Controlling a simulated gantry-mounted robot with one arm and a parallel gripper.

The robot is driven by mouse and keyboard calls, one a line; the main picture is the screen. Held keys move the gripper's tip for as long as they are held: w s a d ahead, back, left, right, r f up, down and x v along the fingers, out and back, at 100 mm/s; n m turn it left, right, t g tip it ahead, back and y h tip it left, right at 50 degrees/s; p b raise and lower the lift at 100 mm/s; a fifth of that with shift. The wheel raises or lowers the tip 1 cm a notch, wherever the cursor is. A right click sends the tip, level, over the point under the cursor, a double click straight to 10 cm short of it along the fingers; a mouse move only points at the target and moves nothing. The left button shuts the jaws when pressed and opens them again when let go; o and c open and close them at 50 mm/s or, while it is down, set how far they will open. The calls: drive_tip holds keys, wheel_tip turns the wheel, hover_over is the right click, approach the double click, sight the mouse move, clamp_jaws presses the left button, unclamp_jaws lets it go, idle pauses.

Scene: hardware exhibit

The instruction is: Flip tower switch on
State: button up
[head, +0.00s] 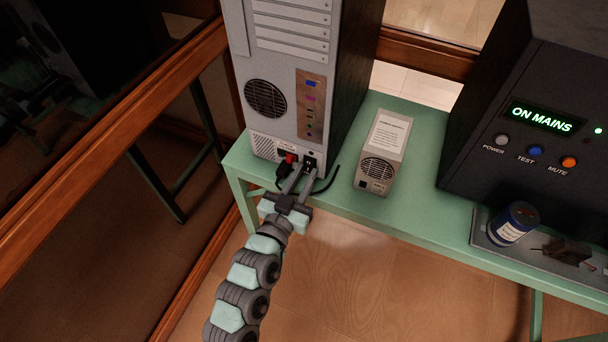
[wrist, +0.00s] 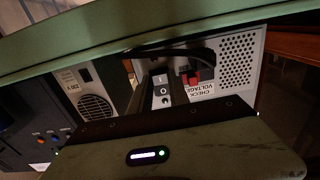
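The grey computer tower (head: 285,60) stands on the green bench with its back panel facing me. My gripper (head: 304,170) reaches to the power supply at the bottom of that panel. In the wrist view, a dark rocker switch (wrist: 163,88) with white I and O marks shows between my two gripper fingers (wrist: 163,80). The fingers are apart with nothing held between them. I cannot tell whether they touch the switch or which side is pressed. A red part (wrist: 206,71) sits beside it, by a CHECK VOLTAGE label (wrist: 200,88).
A small grey power unit (head: 383,155) stands to the right on the bench (head: 337,203). Dark cables (head: 327,180) lie near my fingers. Farther right are a black cabinet (head: 530,100) reading ON MAINS and a tray (head: 487,235) with a blue can (head: 514,224).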

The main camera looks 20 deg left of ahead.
clamp_jaws()
drive_tip(key=f+b, duration=0.1)
drive_tip(key=b, duration=0.2)
drive_tip(key=shift+t, duration=0.3)
drive_tip(key=shift+t+b, duration=0.3)
drive_tip(key=shift+b, duration=0.8)
drive_tip(key=shift+r, duration=0.3)
drive_tip(key=o, duration=0.5)
unclamp_jaws()
drive_tip(key=shift+o, duration=0.2)
drive_tip(key=shift+s, duration=0.1)
